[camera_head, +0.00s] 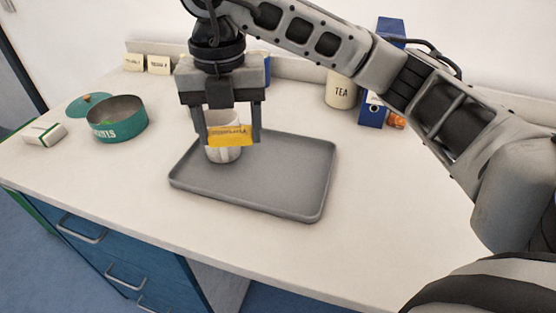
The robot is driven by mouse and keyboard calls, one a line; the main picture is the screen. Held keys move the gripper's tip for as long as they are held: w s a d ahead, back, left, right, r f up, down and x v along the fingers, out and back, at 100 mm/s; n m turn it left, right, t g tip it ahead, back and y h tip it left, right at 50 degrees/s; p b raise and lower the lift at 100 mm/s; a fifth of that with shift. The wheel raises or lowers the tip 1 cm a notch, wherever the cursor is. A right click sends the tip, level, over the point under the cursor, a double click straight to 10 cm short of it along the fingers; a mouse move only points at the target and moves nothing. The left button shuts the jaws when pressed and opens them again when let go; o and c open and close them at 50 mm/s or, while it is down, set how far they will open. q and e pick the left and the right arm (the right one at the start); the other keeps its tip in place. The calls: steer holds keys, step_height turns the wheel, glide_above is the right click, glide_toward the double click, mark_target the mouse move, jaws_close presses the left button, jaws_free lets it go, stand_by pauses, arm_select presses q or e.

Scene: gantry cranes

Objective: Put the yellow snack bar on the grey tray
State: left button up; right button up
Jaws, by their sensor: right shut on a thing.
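The yellow snack bar (229,137) is held between the fingers of my right gripper (229,131), which points down. The gripper is shut on the bar. The bar appears above the left part of the grey tray (270,195), in front of a white cup-like container (224,154). The gripper and bar hide much of that container. It appears to stand on the tray's left part. Most of the tray's middle and right is bare. My left gripper is not in view.
A teal tin (118,128) stands open at the left, with its lid (89,104) behind it and a small white box (44,134) beside it. A TEA canister (341,92) and blue box (373,109) stand at the back. The counter's front is clear.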

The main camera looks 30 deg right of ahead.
glide_toward(289, 175)
steer(key=a+r, duration=0.2)
steer(key=a, duration=0.2)
steer(key=d+f, duration=0.1)
steer(key=f, duration=0.1)
steer(key=d+f, duration=0.2)
steer(key=shift+d+f, duration=0.4)
steer(key=shift+f, duration=0.1)
steer(key=f+p, duration=0.1)
steer(key=f, duration=0.2)
steer(key=shift+d, duration=0.2)
steer(key=shift+f, duration=0.25)
steer(key=shift+f, duration=0.1)
steer(key=shift+f, duration=0.15)
steer(key=o, duration=0.9)
steer(key=shift+o, duration=0.2)
